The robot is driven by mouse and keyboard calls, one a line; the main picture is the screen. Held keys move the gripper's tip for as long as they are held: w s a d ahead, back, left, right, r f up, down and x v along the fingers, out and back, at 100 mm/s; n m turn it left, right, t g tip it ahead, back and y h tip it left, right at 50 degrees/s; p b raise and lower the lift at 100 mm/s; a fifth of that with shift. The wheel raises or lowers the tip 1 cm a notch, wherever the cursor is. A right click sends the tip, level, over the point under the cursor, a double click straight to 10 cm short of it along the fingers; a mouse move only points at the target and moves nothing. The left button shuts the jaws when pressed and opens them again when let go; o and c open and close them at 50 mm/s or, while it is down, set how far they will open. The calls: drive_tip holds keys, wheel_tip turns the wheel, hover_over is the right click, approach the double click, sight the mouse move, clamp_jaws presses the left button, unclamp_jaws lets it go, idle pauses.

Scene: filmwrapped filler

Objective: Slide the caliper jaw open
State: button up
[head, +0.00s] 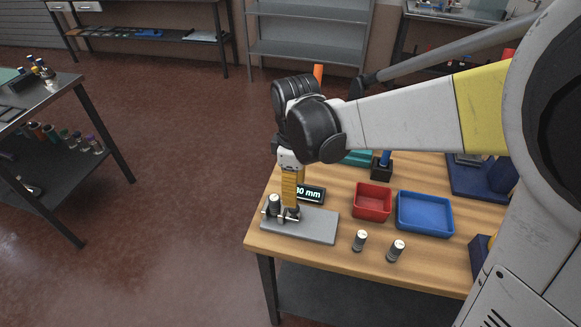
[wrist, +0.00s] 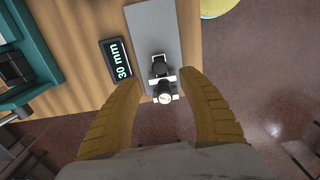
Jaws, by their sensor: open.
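A small metal fixture that looks like the caliper (wrist: 160,67) stands on a grey plate (head: 318,226) at the table's near left corner. It has pale jaw-like bars, a dark round part and a pale-topped cylinder (wrist: 165,98), which also shows in the head view (head: 274,203). My gripper (head: 291,210) points down over the plate. In the wrist view its yellow fingers (wrist: 162,84) are apart, one on each side of the fixture. I cannot tell whether they touch it. A black display (wrist: 117,59) beside the plate reads 30 mm. In the head view my fingers hide part of the fixture.
A red bin (head: 372,203) and a blue bin (head: 424,214) stand right of the plate. Two small metal cylinders (head: 360,240) (head: 397,250) stand near the front edge. A teal object (head: 357,158) and a dark holder (head: 382,166) lie behind. The table's left edge is close.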

sight(290, 212)
wheel_tip(290, 212, down, 8)
drive_tip(key=shift+r+b, duration=0.15)
drive_tip(key=shift+b, duration=1)
